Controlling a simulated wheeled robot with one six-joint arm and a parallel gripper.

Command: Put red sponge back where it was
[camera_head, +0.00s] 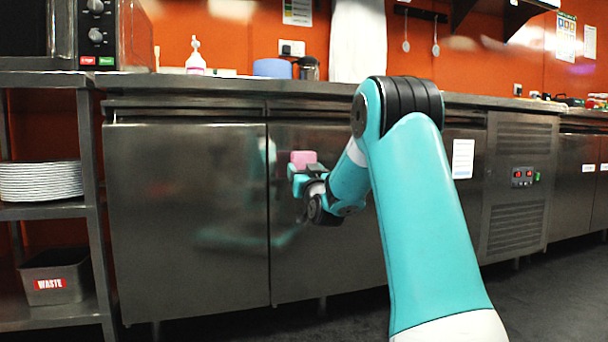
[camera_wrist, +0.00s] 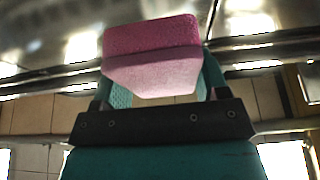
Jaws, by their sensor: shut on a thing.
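The sponge (camera_head: 303,158) looks pink in the head view and is held at the end of my arm, in front of the steel cabinet doors and below the counter edge. In the wrist view the sponge (camera_wrist: 150,70) is pink with a darker band along its top. My gripper (camera_head: 302,172) is shut on it. In the wrist view the teal fingers of my gripper (camera_wrist: 155,92) sit on either side of the sponge. Their tips are partly hidden behind it.
The steel counter (camera_head: 225,84) runs along the wall above the cabinets. On it stand a spray bottle (camera_head: 195,57), a blue container (camera_head: 272,68) and a kettle-like jug (camera_head: 308,68). A microwave (camera_head: 100,35) is at the left.

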